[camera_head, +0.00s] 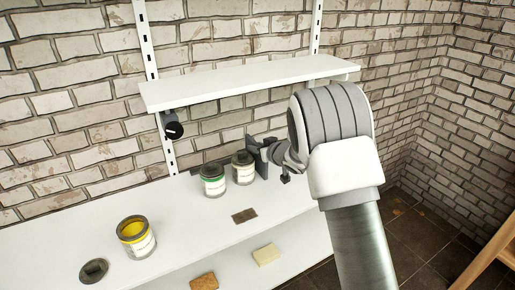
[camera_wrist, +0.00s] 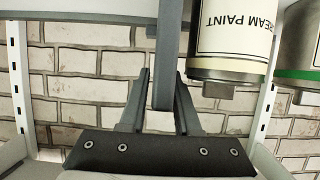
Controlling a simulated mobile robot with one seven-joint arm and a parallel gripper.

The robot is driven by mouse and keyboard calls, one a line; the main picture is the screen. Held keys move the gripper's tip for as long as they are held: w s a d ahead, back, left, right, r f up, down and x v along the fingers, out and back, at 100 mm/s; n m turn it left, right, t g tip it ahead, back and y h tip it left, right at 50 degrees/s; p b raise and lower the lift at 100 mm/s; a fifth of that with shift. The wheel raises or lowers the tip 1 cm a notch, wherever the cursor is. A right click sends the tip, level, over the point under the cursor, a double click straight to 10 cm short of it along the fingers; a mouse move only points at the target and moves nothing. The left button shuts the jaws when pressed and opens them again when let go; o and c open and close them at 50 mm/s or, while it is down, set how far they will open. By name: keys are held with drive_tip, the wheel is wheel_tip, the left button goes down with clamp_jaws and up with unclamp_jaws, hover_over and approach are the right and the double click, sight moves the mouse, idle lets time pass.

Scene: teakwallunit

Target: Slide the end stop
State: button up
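The end stop is a dark grey upright plate (camera_head: 259,160) on the white counter, just right of the paint cans. My gripper (camera_head: 269,152) is at the plate's right side in the head view. In the wrist view, the plate (camera_wrist: 168,50) shows nearly edge-on as a grey bar, and its end lies between the two fingers of my gripper (camera_wrist: 162,85). The fingers stand close on either side of it. I cannot tell whether they press on it.
A paint can (camera_head: 243,168) stands close left of the plate; its upside-down label shows in the wrist view (camera_wrist: 232,30). A green-rimmed can (camera_head: 213,181) is beside it. A white shelf (camera_head: 250,82) hangs above. An open yellow can (camera_head: 136,238) stands farther left.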

clamp_jaws()
idle(1.4)
